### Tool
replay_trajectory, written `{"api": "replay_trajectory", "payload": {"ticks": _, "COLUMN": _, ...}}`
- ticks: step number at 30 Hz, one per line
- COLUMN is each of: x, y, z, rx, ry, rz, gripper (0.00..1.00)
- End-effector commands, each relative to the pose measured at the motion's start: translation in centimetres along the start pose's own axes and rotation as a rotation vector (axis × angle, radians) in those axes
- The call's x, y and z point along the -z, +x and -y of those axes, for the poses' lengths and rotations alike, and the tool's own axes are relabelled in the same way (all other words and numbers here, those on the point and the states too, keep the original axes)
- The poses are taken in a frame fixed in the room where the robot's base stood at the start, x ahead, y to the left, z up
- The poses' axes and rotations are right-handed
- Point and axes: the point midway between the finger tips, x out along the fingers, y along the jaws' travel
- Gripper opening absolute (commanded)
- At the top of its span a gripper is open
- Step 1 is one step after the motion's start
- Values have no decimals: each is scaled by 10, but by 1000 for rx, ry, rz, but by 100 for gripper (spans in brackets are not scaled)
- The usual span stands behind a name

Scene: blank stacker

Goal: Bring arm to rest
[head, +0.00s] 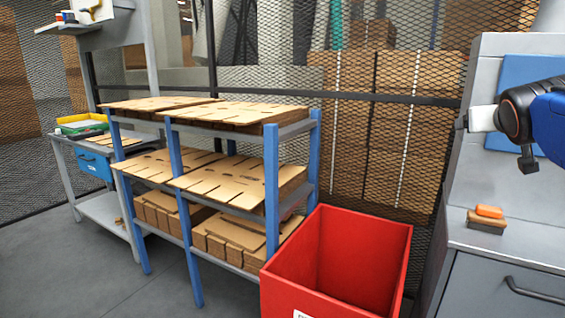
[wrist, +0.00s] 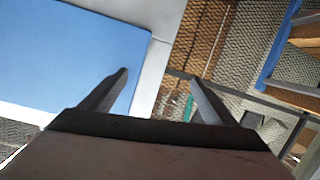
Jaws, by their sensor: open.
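My gripper (wrist: 160,77) shows in the wrist view with its two dark fingers spread apart and nothing between them. In the head view my gripper (head: 464,120) is at the right edge, held up in the air in front of the grey workstation (head: 480,85), above its worktop. My blue and black arm (head: 548,115) reaches in from the right and is cut off by the picture edge. The wrist view past the fingers shows a blue panel (wrist: 80,55) at left and wire mesh (wrist: 240,50) at right.
A red bin (head: 335,270) stands at front centre. Left of it, a blue-post shelf (head: 272,185) holds stacked cardboard blanks (head: 240,112). A brown and orange block (head: 487,219) lies on the worktop below my gripper. A mesh fence (head: 400,75) closes the back; open floor (head: 75,275) is at left.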

Motion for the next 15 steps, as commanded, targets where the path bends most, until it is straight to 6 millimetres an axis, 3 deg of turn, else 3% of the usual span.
{"api": "replay_trajectory", "payload": {"ticks": 3, "x": -53, "y": -12, "z": 28, "rx": 56, "ry": -2, "rz": 110, "gripper": 81}}
{"api": "replay_trajectory", "payload": {"ticks": 8, "x": -123, "y": -34, "z": 61, "rx": 128, "ry": -12, "rz": 257, "gripper": 81}}
{"api": "replay_trajectory", "payload": {"ticks": 15, "x": -226, "y": -78, "z": 104, "rx": 243, "ry": -49, "rz": 476, "gripper": 81}}
